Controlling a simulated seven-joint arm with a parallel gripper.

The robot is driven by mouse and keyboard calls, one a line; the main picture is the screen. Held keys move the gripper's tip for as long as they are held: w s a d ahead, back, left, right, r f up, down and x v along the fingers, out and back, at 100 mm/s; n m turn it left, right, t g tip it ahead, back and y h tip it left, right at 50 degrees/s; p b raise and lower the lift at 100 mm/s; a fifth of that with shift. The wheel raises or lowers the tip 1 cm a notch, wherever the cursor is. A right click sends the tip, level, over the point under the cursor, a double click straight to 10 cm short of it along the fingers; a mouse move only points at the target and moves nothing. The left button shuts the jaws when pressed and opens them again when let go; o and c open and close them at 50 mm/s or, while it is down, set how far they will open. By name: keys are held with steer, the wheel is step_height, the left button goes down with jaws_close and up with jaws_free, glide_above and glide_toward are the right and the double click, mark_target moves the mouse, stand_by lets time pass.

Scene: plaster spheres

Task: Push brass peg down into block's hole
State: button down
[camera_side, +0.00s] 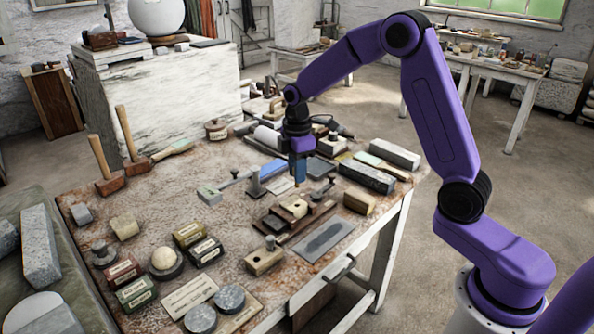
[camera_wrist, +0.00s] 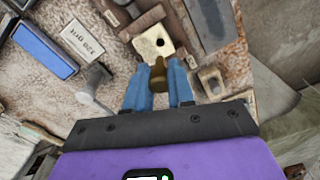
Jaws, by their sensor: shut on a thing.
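My gripper (camera_side: 299,173) points down over the crowded workbench, its blue fingers shut on the brass peg. In the wrist view the brass peg (camera_wrist: 158,76) sits between the two fingertips (camera_wrist: 158,85). A pale block (camera_wrist: 148,43) with a dark round hole in its top lies just beyond the peg in the wrist view. In the side view a pale block (camera_side: 294,206), which looks like the same one, sits below and slightly in front of my gripper. The peg appears above the block and apart from it. The peg's lower end is hard to make out.
Another block with an opening (camera_wrist: 211,82) stands right of the peg in the wrist view. A blue-topped stone (camera_wrist: 43,46) lies at left. A wooden block with a dark knob (camera_side: 264,260) and a grey slab (camera_side: 324,240) lie nearer the bench's front edge.

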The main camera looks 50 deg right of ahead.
mark_target(297, 187)
steer(key=shift+f, duration=0.1)
steer(key=shift+f, duration=2.3)
steer(key=shift+f, duration=1.75)
steer(key=c, duration=0.9)
jaws_free()
steer(key=shift+r, duration=0.15)
steer(key=shift+r, duration=1.85)
